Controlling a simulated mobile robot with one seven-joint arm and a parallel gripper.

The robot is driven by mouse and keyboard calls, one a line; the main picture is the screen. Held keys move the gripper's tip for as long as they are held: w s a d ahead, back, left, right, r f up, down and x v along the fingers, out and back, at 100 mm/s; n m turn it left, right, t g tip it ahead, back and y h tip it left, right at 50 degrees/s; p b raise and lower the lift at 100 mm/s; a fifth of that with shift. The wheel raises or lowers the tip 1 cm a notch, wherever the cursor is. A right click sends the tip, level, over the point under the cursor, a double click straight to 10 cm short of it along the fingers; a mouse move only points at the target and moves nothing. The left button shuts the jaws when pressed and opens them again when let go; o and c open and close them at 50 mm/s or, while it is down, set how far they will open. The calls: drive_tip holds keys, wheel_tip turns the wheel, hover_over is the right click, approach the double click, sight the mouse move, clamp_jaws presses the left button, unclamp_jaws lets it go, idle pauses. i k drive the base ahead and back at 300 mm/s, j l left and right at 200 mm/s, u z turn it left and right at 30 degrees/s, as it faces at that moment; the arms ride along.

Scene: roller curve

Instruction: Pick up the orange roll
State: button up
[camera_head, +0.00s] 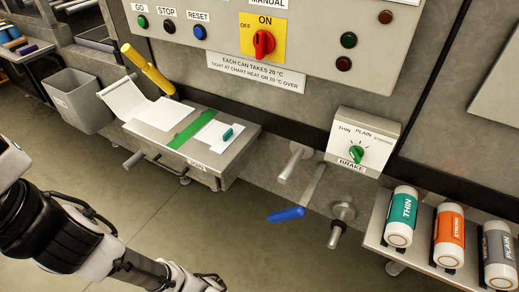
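The orange roll (449,236) is a white cylinder with an orange band lettered "STRONG". It stands or leans in the middle of three rolls on a metal shelf (375,232) at the lower right. The teal "THIN" roll (402,212) is to its left and the grey "PLAIN" roll (496,250) to its right, with narrow gaps between. My arm comes in from the lower left and runs along the bottom edge, well left of the rolls. Its end is cut off by the bottom edge, so my gripper does not show.
A brake box (356,150) with a green knob sits left of and above the shelf. A lever with a blue grip (286,214) and metal spindles (336,232) stick out left of the shelf. A metal box (190,150) and grey bin (76,100) stand further left. Floor shows between.

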sight(449, 234)
drive_tip(key=z, duration=0.65)
drive_tip(key=i+z, duration=0.35)
